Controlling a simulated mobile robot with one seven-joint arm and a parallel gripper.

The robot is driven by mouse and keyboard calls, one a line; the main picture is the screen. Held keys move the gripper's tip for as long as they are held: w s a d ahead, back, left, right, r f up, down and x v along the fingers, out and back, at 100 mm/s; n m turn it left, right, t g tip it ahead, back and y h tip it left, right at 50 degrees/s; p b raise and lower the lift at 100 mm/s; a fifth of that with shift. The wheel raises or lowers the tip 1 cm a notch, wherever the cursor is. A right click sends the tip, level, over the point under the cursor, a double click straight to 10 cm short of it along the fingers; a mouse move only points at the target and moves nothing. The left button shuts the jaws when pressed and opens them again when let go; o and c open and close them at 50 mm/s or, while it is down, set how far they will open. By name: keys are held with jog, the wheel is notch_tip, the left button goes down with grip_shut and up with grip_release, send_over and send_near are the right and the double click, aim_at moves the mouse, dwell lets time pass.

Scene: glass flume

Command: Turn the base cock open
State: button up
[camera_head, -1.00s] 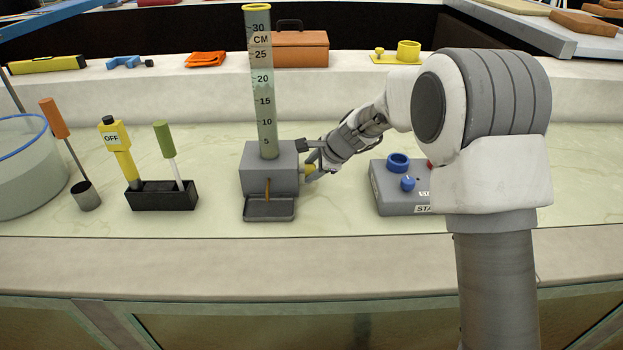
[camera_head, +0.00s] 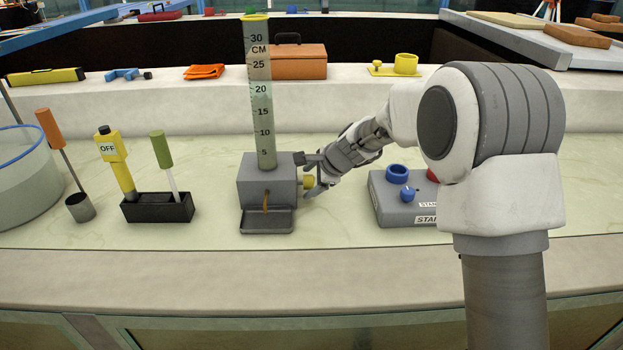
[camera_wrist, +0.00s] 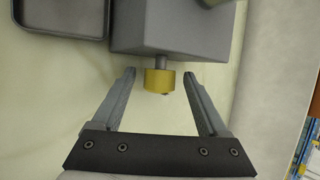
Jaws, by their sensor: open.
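The base cock is a yellow knob (camera_head: 308,182) on a short stem at the right side of the grey base block (camera_head: 266,186). The knob also shows in the wrist view (camera_wrist: 159,81). A clear tube with a centimetre scale (camera_head: 262,95) stands upright on the block. My gripper (camera_head: 306,176) is at the block's right side, and in the wrist view my gripper (camera_wrist: 160,72) is open. Its fingertips lie on either side of the knob, with a visible gap to each.
A grey drip tray (camera_head: 267,221) sits in front of the block. A grey control box (camera_head: 403,212) with blue knobs stands to the right. A black holder (camera_head: 158,208) with yellow and green-handled tools stands to the left. Pale counter shows between them.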

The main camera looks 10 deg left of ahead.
jog(key=p+v, duration=0.4)
jog(key=v, duration=1.3)
jog(key=shift+r, duration=0.25)
jog(key=s+d+r+n+h, duration=0.3)
jog(key=s+d+n, duration=0.4)
jog(key=s+d, duration=0.5)
jog(key=s+d+r+n+h, duration=0.25)
jog(key=s+d+n, duration=0.5)
jog(key=s, duration=0.85)
notch_tip(320, 180, up, 16)
jog(key=d+p, duration=0.1)
jog(key=p, duration=1.6)
jog(key=shift+s+d+m+h, duration=0.15)
jog(key=shift+d+m+h, duration=0.1)
jog(key=shift+m+h, duration=0.2)
